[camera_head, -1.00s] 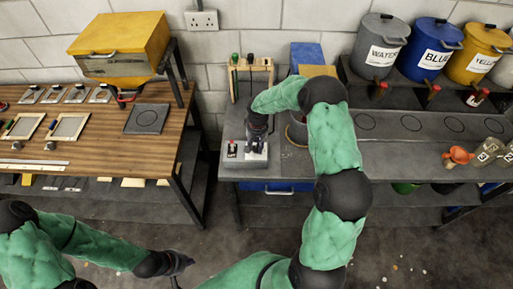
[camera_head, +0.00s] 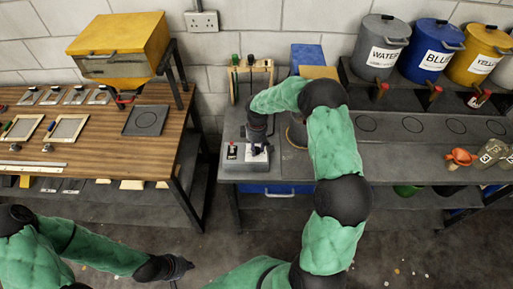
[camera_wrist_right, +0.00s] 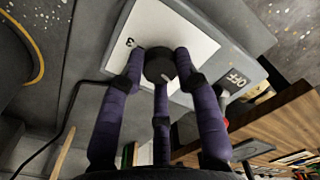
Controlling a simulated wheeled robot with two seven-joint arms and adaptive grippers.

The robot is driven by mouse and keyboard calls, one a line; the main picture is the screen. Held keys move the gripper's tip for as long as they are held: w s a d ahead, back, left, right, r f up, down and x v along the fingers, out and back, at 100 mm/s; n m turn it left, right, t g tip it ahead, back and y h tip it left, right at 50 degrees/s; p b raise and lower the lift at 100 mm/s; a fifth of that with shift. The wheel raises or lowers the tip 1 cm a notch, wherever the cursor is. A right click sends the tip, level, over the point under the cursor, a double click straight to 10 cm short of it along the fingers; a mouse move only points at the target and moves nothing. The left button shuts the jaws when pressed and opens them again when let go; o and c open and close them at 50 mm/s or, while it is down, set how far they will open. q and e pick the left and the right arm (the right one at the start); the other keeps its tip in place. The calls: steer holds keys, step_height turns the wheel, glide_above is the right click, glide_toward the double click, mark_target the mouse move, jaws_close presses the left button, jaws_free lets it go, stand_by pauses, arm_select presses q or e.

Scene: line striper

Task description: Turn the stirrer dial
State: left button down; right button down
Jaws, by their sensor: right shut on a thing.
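The stirrer dial (camera_wrist_right: 160,66) is a round dark knob with a light mark, on a white plate (camera_wrist_right: 205,45) of a grey control box. My right gripper (camera_wrist_right: 160,58) is shut on the dial, its purple fingers around it in the right wrist view. In the head view the right gripper (camera_head: 256,150) points down onto the white plate of the control box (camera_head: 233,165), and the dial is hidden behind it. My left gripper (camera_head: 180,267) is low over the floor, away from the box; its finger opening is too small to tell.
A red switch (camera_head: 232,145) sits on the box's left part. A wooden rack (camera_head: 250,68) stands behind. Labelled water, blue and yellow buckets (camera_head: 381,50) stand on the right shelf. A wooden bench (camera_head: 110,140) with frames is at left, across a gap.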

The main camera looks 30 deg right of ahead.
mark_target(257, 148)
steer(key=shift+n, duration=1.5)
steer(key=c, duration=0.9)
jaws_free()
step_height(257, 148, up, 12)
steer(key=shift+w, duration=0.15)
steer(key=shift+d, duration=0.1)
